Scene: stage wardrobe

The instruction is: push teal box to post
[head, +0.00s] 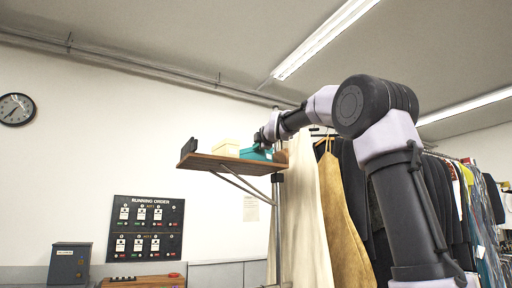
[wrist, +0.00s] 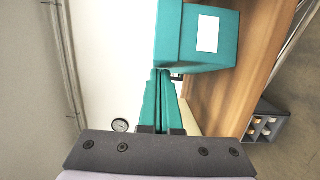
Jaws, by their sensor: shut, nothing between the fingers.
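The teal box (head: 260,154) stands on a wooden wall shelf (head: 205,161) near its right end in the head view. In the wrist view the teal box (wrist: 170,35) fills the top centre and has a white label. My gripper has teal fingers pressed together and empty (wrist: 163,73); their tips are at the box's near edge, and I cannot tell whether they touch it. In the head view my arm reaches over the shelf and the fingers are hard to make out. The post (head: 277,220) is a thin upright pole by the shelf's right end.
Hanging clothes (head: 340,210) crowd the right, below my arm. A grey crate (wrist: 264,124) shows below the shelf in the wrist view.

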